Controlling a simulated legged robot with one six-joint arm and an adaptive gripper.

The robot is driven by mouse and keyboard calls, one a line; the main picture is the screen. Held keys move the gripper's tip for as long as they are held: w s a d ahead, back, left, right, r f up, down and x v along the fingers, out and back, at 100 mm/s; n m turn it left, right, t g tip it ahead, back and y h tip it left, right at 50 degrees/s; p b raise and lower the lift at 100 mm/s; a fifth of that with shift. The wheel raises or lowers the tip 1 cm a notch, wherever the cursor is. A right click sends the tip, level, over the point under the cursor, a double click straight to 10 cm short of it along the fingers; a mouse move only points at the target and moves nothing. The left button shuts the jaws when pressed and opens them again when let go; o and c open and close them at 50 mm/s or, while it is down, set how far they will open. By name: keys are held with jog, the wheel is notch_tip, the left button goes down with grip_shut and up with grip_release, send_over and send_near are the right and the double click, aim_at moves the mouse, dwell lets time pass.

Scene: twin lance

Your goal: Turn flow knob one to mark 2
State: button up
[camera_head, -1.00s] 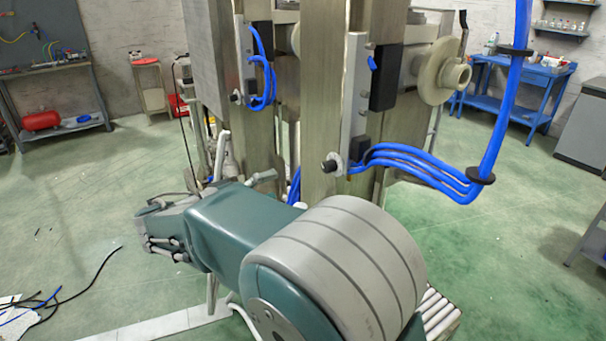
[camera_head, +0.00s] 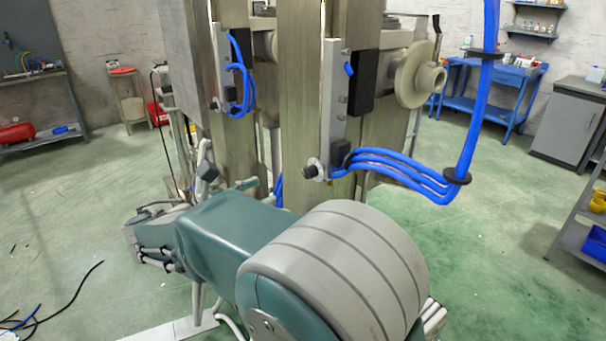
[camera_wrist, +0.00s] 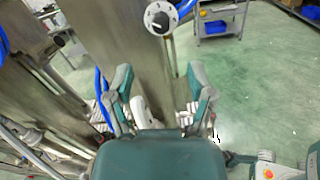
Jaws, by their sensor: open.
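Two black knobs on round white dials sit on the lance carriages in the head view: a near knob (camera_head: 311,171) on the right carriage and a far knob (camera_head: 216,103) on the left one. I cannot tell which is flow knob one, and their marks are too small to read here. The wrist view shows one white dial (camera_wrist: 160,17) with a black knob, beyond my fingertips near the top edge. My gripper (camera_wrist: 160,76) is open, with its two teal-grey fingers apart and nothing between them. It is short of the dial and not touching it.
Blue hoses (camera_head: 400,170) run from the right carriage to a hanging blue pipe (camera_head: 478,100). Tall metal columns (camera_head: 300,120) stand close ahead of my arm. A blue workbench (camera_head: 490,90) stands at the back right. Green floor is open to the right.

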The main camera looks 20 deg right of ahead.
aim_at(305, 173)
jog(key=x, duration=1)
jog(key=shift+w+d, duration=0.1)
jog(key=shift+d, duration=0.05)
grip_shut()
